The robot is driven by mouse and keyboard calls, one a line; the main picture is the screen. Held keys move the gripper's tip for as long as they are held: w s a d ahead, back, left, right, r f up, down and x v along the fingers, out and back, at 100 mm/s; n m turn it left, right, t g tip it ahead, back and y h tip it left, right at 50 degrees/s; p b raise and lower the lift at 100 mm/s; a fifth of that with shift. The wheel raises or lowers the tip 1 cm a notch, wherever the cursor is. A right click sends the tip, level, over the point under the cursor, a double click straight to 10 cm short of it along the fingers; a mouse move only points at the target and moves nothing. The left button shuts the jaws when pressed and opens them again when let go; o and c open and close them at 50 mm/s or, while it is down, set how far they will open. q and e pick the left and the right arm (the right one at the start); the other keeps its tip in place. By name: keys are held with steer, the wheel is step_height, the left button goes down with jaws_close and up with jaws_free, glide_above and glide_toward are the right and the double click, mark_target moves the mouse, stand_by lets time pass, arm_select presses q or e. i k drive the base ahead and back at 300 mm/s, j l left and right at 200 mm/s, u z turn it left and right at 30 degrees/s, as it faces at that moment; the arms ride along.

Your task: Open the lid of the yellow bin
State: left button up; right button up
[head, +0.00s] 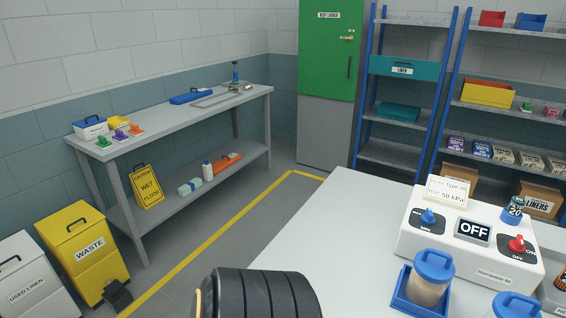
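The yellow bin (100,270) stands on the floor at the lower left of the head view, with a white WASTE label on its front. Its lid (68,222) is down and has a dark handle (75,224) on top. A dark pedal-like part (117,295) sits at the foot of the bin, at its front right. Neither of my grippers shows in the head view. A black ribbed part, which looks like one of my arm links, fills the bottom middle.
A white USED LINEN bin (32,285) stands left of the yellow bin. A grey workbench (180,115) is behind it, with a wet-floor sign (147,186) leaning there. A yellow line (215,236) crosses the floor. A white table (345,215) with a suction unit (470,246) is at right.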

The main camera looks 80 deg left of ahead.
mark_target(60, 228)
steer(key=u, duration=3.95)
steer(key=i+u, duration=0.15)
